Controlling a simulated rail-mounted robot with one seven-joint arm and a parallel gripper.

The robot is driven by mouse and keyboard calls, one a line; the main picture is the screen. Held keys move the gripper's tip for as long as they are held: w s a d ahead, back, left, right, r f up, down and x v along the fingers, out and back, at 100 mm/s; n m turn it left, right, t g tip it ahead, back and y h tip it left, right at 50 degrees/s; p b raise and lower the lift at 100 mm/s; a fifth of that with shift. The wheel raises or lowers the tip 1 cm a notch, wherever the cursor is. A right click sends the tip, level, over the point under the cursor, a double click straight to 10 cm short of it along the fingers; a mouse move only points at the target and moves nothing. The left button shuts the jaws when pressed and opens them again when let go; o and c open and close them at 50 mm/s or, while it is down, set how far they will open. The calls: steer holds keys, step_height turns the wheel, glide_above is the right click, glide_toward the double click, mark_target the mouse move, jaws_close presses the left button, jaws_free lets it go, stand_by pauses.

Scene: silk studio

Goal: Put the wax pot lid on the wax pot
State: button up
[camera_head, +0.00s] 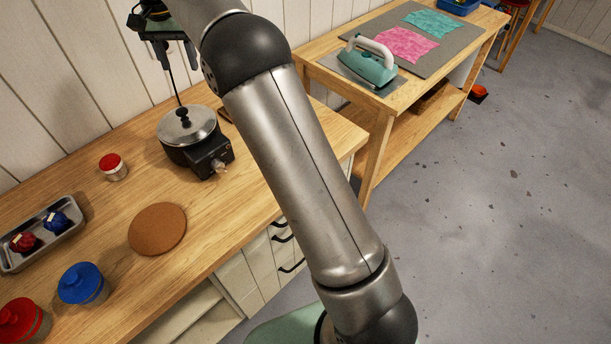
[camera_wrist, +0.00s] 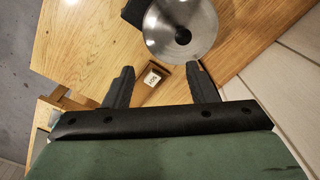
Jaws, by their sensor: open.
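The wax pot (camera_head: 187,158) is a dark round pot with a control box on its side, standing on the wooden workbench. The wax pot lid (camera_head: 199,124), a silver disc with a black knob (camera_head: 183,114), lies over its top. In the wrist view the lid (camera_wrist: 161,28) shows from above, just beyond my fingertips, and the dark pot shows only partly. My gripper (camera_wrist: 160,69) is open, with no lid between its fingers. In the head view my gripper (camera_head: 168,48) is above and behind the pot, partly cut off by the top edge.
A small wooden block with a pale label (camera_wrist: 152,78) shows between my fingers. A red-lidded jar (camera_head: 113,168), cork mat (camera_head: 157,229), metal tray (camera_head: 43,236), blue jar (camera_head: 82,284) and red jar (camera_head: 22,321) stand left and front. An iron (camera_head: 371,62) is on another table.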

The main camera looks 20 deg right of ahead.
steer(key=s+d+r+n, duration=0.1)
steer(key=s+d, duration=0.4)
steer(key=s, duration=0.4)
steer(key=s+d+n, duration=0.2)
steer(key=s+d, duration=0.4)
steer(key=s, duration=0.3)
steer(key=s+d+f+n+b, duration=0.1)
steer(key=s+d+f, duration=0.1)
steer(key=s+f, duration=0.4)
steer(key=s+d+f+n+b, duration=0.1)
steer(key=s+d+f, duration=0.2)
steer(key=s+f, duration=0.4)
steer(key=s, duration=0.8)
steer(key=shift+s+f+t, duration=0.25)
steer(key=shift+s+t, duration=0.15)
